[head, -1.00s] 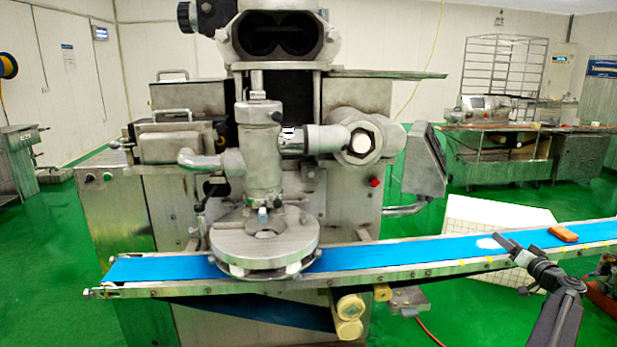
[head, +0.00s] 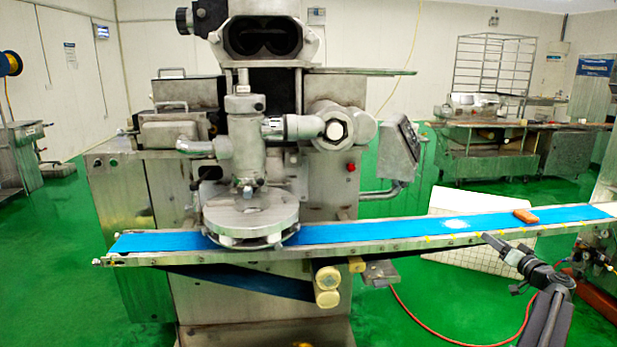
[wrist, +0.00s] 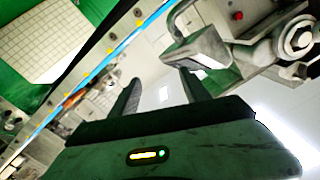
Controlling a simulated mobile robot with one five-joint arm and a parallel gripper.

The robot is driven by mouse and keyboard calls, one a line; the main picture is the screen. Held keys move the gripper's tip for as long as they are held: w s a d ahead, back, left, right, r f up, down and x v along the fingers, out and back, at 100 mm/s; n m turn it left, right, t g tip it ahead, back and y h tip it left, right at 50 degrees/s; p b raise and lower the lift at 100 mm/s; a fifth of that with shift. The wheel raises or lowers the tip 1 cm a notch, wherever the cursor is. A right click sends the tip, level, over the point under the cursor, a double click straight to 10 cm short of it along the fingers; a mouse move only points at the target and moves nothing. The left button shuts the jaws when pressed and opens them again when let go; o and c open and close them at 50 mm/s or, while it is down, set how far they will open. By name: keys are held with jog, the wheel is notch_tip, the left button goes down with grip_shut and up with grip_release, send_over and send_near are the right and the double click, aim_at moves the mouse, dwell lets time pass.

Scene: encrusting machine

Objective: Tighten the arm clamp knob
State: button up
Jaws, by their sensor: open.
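The encrusting machine (head: 240,205) stands ahead with its blue conveyor. I cannot tell which part is the arm clamp knob. Two cream round knobs (head: 327,288) sit below the conveyor's front edge. A black knob (head: 185,18) sticks out at the machine's upper left. A large hexagonal nut (head: 335,130) caps the right-hand pipe and also shows in the wrist view (wrist: 298,38). My gripper (head: 487,240) is in front of the conveyor's right part, apart from all of these. In the wrist view my gripper (wrist: 159,77) is open and empty, with its two fingers spread.
The conveyor (head: 400,231) runs across the front, with an orange block (head: 525,216) at its right. A control panel (head: 400,148) juts from the machine's right side. A white tiled panel (head: 470,205) stands behind the conveyor. A red hose (head: 405,312) lies on the open green floor.

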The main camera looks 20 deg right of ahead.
jog(key=w+a+f+n+g+y, duration=0.1)
jog(key=w+a+f+y, duration=0.2)
jog(key=w+a, duration=0.45)
jog(key=w+a+f+n+g+y, duration=0.2)
jog(key=w+a+f, duration=0.15)
jog(key=a, duration=0.75)
jog(key=w+a+f+n+g+y, duration=0.1)
jog(key=w+a+f+y, duration=0.15)
jog(key=w+a, duration=0.55)
jog(key=a+f+n+g+y, duration=0.1)
jog(key=a+f+g, duration=0.15)
jog(key=a, duration=0.75)
jog(key=a+f+n+g+y, duration=0.1)
jog(key=a+f+g, duration=0.15)
jog(key=a, duration=0.75)
jog(key=s+a+f+n+g+h, duration=0.1)
jog(key=s+a+f+g+h, duration=0.2)
jog(key=a, duration=0.7)
jog(key=s+a+f+n+g, duration=0.1)
jog(key=s+a+f+g, duration=0.15)
jog(key=s+a, duration=0.5)
jog(key=s+a+f+g+h, duration=0.2)
jog(key=s+a+f+g, duration=0.15)
jog(key=a, duration=0.85)
notch_tip(320, 180, up, 19)
jog(key=w+t+p, duration=0.1)
jog(key=p, duration=1.8)
jog(key=shift+w+d+r, duration=0.2)
jog(key=shift+d, duration=0.2)
